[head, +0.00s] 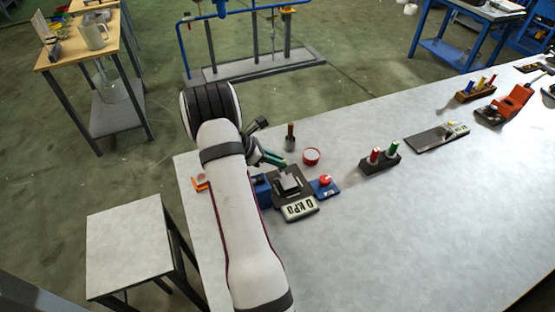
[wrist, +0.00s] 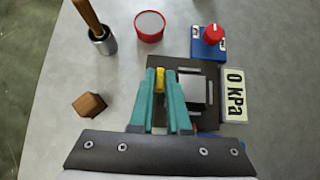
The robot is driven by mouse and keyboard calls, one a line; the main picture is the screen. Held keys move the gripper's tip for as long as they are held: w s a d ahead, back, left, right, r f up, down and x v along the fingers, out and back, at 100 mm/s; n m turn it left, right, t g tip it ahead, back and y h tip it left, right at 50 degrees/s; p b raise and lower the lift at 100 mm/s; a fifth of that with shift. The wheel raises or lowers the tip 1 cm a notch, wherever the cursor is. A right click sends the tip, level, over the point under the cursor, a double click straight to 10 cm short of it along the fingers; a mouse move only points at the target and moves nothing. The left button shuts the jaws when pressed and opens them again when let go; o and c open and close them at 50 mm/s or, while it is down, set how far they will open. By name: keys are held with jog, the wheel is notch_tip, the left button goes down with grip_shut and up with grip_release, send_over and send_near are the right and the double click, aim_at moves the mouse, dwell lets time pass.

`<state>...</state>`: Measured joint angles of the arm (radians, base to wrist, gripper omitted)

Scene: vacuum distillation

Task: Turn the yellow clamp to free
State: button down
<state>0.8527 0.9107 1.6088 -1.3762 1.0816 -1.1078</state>
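The yellow clamp (wrist: 160,79) shows in the wrist view as a small yellow piece between my two teal fingertips, at the left part of a dark plate (wrist: 184,60). My gripper (wrist: 160,73) reaches over this plate with a finger on each side of the clamp. The gap between the fingers is narrow. I cannot tell whether they press on the clamp or only stand around it. Much of the clamp is hidden by the fingers. In the head view my gripper (head: 275,160) is partly hidden, and I cannot make out the clamp there.
A red cup (wrist: 149,26), a wooden-handled tool (wrist: 102,40) and a brown block (wrist: 89,104) stand nearby. The table's front right (head: 400,230) is clear.

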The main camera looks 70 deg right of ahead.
dwell(0.5)
jog(key=m+g+y, duration=0.1)
jog(key=m, duration=0.1)
jog(key=m+g+y, duration=0.1)
jog(key=m+y, duration=0.1)
jog(key=shift+w+d+m, duration=0.2)
jog(key=shift+m, duration=0.1)
jog(key=shift+d+m+g+y, duration=0.15)
jog(key=shift+m+g+y, duration=0.15)
jog(key=shift+m+y, duration=1.55)
jog(key=shift+m, duration=0.45)
jog(key=c, duration=0.9)
grip_release()
